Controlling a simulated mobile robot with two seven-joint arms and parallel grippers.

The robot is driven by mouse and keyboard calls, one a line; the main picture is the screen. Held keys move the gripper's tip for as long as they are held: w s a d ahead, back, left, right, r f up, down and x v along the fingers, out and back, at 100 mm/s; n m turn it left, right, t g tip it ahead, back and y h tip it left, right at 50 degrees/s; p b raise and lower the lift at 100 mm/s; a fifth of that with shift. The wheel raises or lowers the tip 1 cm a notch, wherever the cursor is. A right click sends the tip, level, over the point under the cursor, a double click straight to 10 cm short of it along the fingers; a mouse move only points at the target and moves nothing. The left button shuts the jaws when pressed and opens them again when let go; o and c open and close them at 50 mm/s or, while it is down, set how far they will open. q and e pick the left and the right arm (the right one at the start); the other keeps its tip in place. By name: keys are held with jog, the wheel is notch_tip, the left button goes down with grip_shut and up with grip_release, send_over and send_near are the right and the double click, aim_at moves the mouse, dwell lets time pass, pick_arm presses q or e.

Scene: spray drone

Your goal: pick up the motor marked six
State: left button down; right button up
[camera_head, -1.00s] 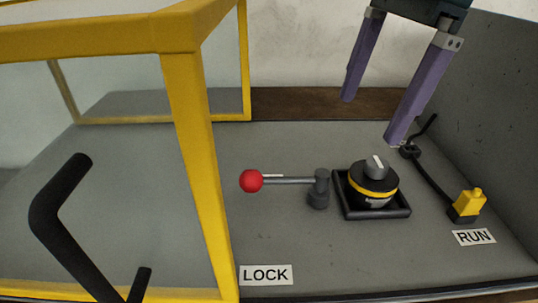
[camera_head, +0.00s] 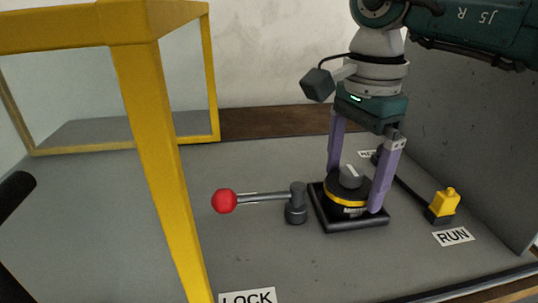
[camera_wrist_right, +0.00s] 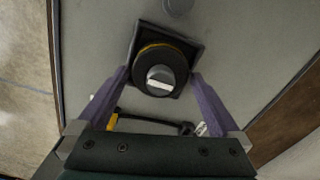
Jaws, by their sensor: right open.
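A round black motor (camera_head: 347,199) with a yellow band and a grey top knob sits upright in a square black tray (camera_head: 352,223). Any number on it is too small to read. My right gripper (camera_head: 354,190) points down over it, with its two purple fingers open on either side of the motor. In the right wrist view the motor (camera_wrist_right: 160,74) lies between and just beyond the fingertips (camera_wrist_right: 160,78). I cannot tell whether the fingers touch it. My left gripper is not in view.
A yellow-framed clear enclosure (camera_head: 160,150) fills the left. A grey wall (camera_head: 480,130) closes the right side.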

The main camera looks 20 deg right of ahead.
grip_shut()
dwell(0.8)
